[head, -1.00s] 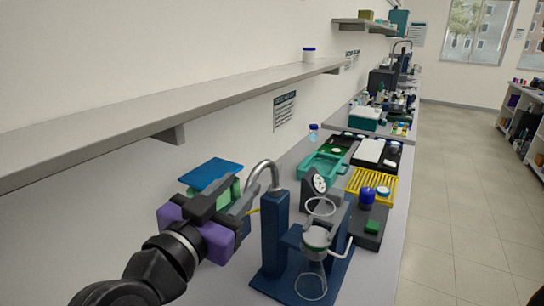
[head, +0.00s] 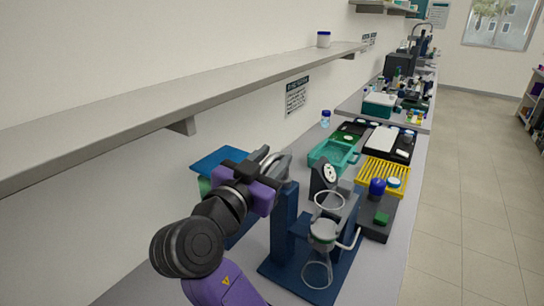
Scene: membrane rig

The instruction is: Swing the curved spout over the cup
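The curved grey metal spout (head: 261,155) rises by the blue post (head: 284,215) of the rig, partly hidden by my gripper. My gripper (head: 276,163) is at the spout, its purple body just left of the post. The fingertips overlap the spout in the picture, so I cannot tell whether they touch it or how far apart they are. The clear cup (head: 329,207) with a round rim stands right of the post, above a grey clamp (head: 323,233). The spout is left of the cup, not above it.
A clear flask (head: 317,275) stands under the clamp on the blue base. A dial gauge (head: 329,174) is behind the cup. A dark box with a blue knob (head: 377,187), a yellow rack (head: 397,171) and a teal tray (head: 333,157) stand beyond. A shelf (head: 200,98) runs above on the left.

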